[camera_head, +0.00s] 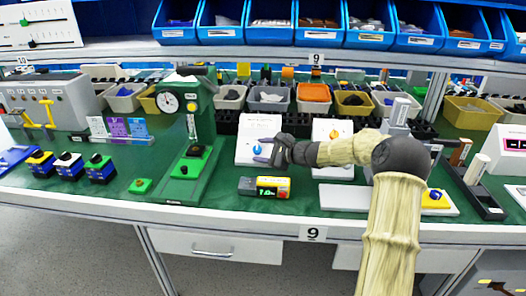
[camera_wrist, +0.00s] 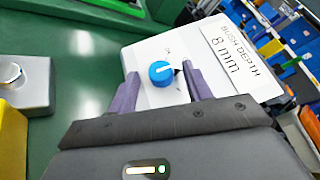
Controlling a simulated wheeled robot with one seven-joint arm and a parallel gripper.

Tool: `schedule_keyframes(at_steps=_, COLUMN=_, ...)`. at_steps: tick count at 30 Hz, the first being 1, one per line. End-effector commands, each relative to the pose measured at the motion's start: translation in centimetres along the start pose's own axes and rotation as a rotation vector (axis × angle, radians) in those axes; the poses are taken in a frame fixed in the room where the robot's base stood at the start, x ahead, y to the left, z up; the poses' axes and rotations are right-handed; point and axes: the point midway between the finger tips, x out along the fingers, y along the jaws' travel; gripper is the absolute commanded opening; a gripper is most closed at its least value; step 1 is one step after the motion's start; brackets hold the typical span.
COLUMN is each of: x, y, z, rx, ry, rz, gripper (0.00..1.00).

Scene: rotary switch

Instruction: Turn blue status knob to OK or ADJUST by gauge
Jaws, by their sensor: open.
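The blue knob (camera_wrist: 161,73) with a white pointer line sits on a white panel (camera_wrist: 195,28) marked "BUSH DEPTH 8 mm". In the head view the knob (camera_head: 257,149) is small, and the panel stands upright on the bench. My gripper (camera_wrist: 157,70) is open, with one purple finger on each side of the knob; contact is not clear. In the head view my gripper (camera_head: 266,152) is at the panel's lower right. The small marks around the knob are partly hidden and not readable. A green gauge stand with a round white dial (camera_head: 168,102) stands to the left.
A white panel with an orange knob (camera_head: 334,133) stands right of the blue one, behind my arm. A yellow and black device reading about "1.0" (camera_head: 272,187) lies in front. Small bins line the back. Green bench (camera_head: 120,175) shows between things.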

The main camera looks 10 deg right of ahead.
Motion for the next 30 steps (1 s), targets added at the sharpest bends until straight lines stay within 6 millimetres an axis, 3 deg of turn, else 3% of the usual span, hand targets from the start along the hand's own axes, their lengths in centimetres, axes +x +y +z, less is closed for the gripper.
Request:
schedule_keyframes(at_steps=5, x=-0.03, y=-0.01, z=-0.01, rx=0.0, ry=0.001, rz=0.0, gripper=0.5)
schedule_keyframes(at_steps=12, x=-0.05, y=-0.01, z=-0.01, rx=0.0, ry=0.001, rz=0.0, gripper=0.05)
schedule_keyframes(at_steps=30, x=-0.2, y=-0.56, z=0.33, rx=-0.039, ry=-0.002, rz=0.062, gripper=0.05)
